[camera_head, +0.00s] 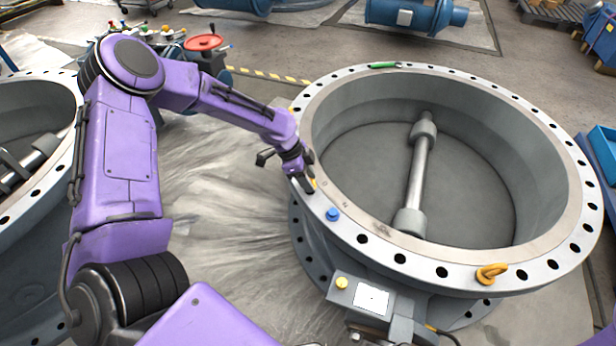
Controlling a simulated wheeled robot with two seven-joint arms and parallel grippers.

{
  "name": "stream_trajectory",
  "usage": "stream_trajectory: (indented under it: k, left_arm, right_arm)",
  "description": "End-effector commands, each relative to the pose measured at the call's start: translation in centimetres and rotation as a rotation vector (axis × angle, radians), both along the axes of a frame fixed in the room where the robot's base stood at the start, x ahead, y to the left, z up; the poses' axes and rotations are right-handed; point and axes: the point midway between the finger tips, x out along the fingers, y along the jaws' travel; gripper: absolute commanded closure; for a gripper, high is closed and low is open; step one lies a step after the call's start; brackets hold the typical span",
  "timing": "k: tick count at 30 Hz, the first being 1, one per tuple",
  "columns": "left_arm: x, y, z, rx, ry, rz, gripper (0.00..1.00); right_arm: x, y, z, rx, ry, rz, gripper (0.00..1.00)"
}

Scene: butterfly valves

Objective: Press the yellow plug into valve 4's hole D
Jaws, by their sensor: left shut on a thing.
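The large grey valve (585,200) lies flat on the right, with a ring of bolt holes in its rim. I cannot read a valve number. My left gripper (309,186) is at the left side of this rim, pointing down, shut on a small yellow plug (312,183) that is mostly hidden by the fingers. Whether the plug touches the rim or sits in a hole I cannot tell. Small dark marks, too small to read, are on the rim just right of the gripper. A blue plug (333,214) sits in the rim nearer to me. My right gripper is not in view.
A control box (371,299) juts from the valve's near side. Another valve (30,90) stands at left. A red handwheel (203,42) is behind my arm. Sheeted floor lies between the valves.

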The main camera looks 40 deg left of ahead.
Motion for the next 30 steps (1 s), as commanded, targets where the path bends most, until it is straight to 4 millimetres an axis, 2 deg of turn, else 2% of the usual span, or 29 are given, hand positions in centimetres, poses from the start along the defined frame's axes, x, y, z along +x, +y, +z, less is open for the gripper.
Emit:
stream_trajectory:
  k: [12,30]
  left_arm:
    - [0.0,0.0,-0.1,0.000,0.000,-0.001,0.93]
    - [0.0,0.0,-1.4,0.000,0.000,-0.001,0.93]
  right_arm:
    - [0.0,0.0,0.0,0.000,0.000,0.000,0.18]
    - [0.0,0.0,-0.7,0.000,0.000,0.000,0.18]
